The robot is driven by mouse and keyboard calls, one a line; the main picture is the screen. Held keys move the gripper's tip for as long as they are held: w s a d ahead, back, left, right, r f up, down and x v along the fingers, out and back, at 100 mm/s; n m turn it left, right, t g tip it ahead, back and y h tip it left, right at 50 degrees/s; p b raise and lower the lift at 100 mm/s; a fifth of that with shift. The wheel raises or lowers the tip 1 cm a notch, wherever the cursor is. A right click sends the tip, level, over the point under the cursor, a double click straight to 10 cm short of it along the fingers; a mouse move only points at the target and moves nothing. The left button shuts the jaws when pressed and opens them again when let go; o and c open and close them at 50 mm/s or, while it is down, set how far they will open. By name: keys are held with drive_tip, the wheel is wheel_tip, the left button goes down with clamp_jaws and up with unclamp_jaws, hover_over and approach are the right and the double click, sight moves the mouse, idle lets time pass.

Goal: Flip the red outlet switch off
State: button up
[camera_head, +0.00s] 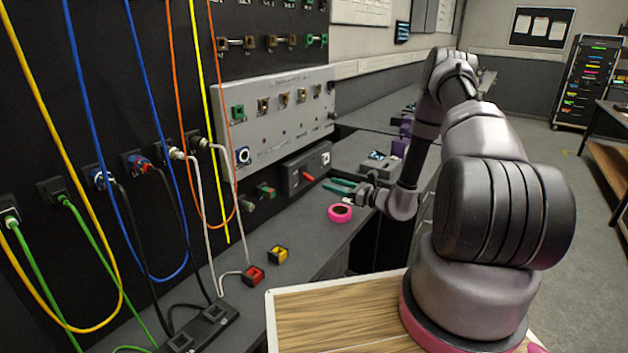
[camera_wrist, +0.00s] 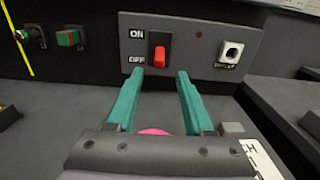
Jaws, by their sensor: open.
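The red outlet switch (camera_wrist: 158,54) is a lever on a grey panel (camera_wrist: 196,33), beside white ON and OFF labels. In the wrist view it shows between and beyond my fingertips. Its tip appears to stick out at the lower part of its slot, but I cannot tell its setting for sure. In the head view the red lever (camera_head: 308,177) sticks out of the dark box on the wall. My gripper (camera_wrist: 160,74) has two teal fingers, open and empty, just in front of the panel and apart from the lever. It also shows in the head view (camera_head: 341,186).
A round outlet (camera_wrist: 231,51) sits right of the switch. A pink tape ring (camera_head: 340,213) lies on the bench below my gripper. A grey device (camera_head: 379,165) stands right of the panel. Red and yellow blocks (camera_head: 253,276) and cables occupy the bench at left.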

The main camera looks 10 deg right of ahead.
sight(313, 178)
drive_tip(key=x, duration=0.8)
drive_tip(key=shift+c, duration=0.3)
drive_tip(key=shift+f, duration=0.1)
clamp_jaws()
